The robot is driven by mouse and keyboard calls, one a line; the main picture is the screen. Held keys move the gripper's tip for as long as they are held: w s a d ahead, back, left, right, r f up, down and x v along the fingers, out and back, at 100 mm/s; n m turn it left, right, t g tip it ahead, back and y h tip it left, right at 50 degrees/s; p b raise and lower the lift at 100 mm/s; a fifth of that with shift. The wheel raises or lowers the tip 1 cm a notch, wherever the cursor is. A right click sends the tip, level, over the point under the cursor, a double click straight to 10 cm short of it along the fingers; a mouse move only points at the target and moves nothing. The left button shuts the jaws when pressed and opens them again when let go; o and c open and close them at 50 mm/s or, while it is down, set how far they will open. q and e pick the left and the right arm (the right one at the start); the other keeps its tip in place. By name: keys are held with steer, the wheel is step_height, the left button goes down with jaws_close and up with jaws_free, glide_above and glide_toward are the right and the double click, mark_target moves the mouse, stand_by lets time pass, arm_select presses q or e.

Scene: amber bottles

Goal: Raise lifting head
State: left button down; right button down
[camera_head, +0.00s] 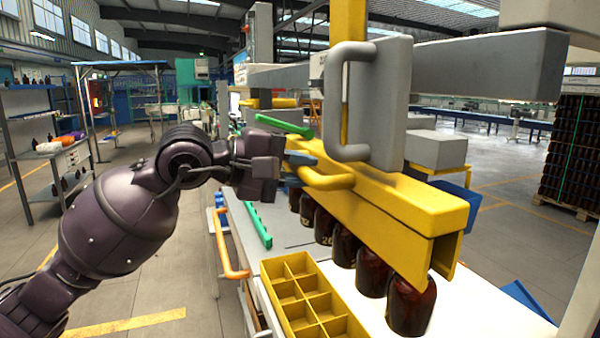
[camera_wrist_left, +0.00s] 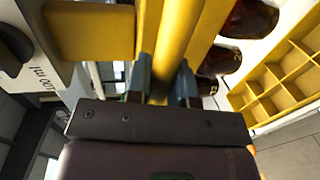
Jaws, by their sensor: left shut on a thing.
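The lifting head is a long yellow channel beam (camera_head: 400,200) under a grey plate with a grey handle (camera_head: 345,100). My right gripper is not in view.
An empty yellow divided crate (camera_head: 262,266) sits at the front left of the white table (camera_head: 470,310), beside the bottles. An orange rail (camera_head: 226,245) runs along the table's left edge. A shelf rack (camera_head: 45,150) stands far left.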

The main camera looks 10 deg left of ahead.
arm_select(q)
steer(key=shift+r, duration=0.45)
steer(key=c, duration=1.3)
jaws_free()
steer(key=shift+o, duration=1.4)
steer(key=shift+f, duration=0.1)
steer(key=shift+f, duration=0.1)
